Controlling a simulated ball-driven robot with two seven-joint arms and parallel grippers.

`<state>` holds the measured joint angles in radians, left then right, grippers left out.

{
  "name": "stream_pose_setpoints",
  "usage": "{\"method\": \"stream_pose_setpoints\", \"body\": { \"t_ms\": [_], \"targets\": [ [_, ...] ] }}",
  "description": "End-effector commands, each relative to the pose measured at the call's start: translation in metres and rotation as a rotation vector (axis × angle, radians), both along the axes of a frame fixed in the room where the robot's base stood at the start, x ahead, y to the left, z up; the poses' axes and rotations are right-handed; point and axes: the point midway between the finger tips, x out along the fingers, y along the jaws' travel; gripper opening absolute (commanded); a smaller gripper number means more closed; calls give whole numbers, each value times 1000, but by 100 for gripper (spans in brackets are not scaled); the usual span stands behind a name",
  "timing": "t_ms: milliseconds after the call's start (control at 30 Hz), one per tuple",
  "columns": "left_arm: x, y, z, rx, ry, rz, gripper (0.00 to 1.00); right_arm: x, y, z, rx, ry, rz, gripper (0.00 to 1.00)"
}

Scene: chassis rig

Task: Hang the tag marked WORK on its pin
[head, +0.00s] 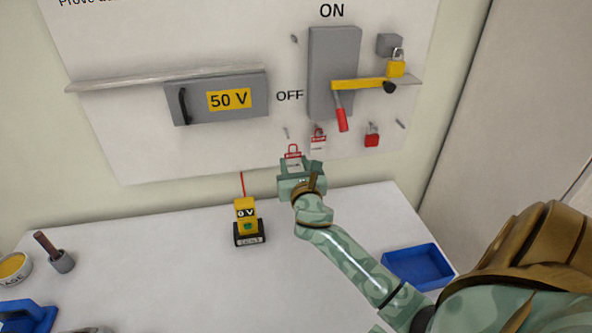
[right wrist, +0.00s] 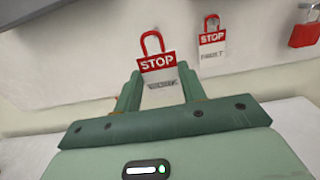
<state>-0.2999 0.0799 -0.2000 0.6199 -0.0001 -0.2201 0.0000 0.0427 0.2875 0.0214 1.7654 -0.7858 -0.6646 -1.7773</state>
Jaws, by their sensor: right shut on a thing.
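The tag (head: 293,153) with a red STOP band and a red loop is held upright between the fingers of my right gripper (head: 294,166). In the right wrist view the tag (right wrist: 158,64) has blurred lettering below STOP that looks like WORK. My right gripper (right wrist: 160,85) is shut on its lower white part. A bare pin (head: 286,132) sticks out of the white board just above and slightly left of the tag's loop; the loop looks apart from it. My left gripper is not in view.
A second STOP tag (head: 318,142) hangs close to the right, with a red padlock (head: 372,136) further right. A red-handled lever (head: 341,115) hangs above. A yellow meter (head: 246,217) stands on the table left of my arm. A blue tray (head: 418,266) lies at right.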

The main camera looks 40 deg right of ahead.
Motion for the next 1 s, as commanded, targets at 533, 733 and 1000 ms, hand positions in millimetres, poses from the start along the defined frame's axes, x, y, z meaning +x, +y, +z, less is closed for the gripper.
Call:
{"method": "stream_pose_setpoints", "body": {
  "t_ms": [533,733,1000],
  "targets": [
    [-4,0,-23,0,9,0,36,35,-19,-6,1,0,0,20],
    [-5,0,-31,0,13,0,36,48,-26,-7,0,1,0,20],
    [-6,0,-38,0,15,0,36,62,-34,-8,0,1,0,20]
  ]
}}
